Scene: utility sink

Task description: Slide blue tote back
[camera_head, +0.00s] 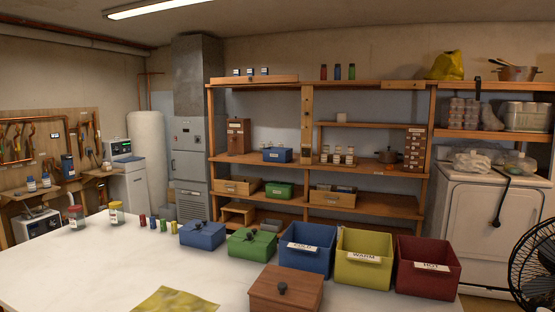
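The blue tote (301,263) stands open-topped on the white table, near its back edge. A white label, apparently reading COLD, is on its front wall. It is the left one of three totes in a row. The yellow tote (363,271) stands close to its right, and the dark red tote (426,282) is at the right end. The blue tote's inside looks empty as far as it shows. Neither of my grippers is in view.
A brown wooden box (286,296) with a dark knob stands in front of the blue tote. A green lidded box (251,245) and a blue lidded box (202,236) are to its left. A yellow cloth (177,301) lies at the front. The white table (100,266) is clear at left.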

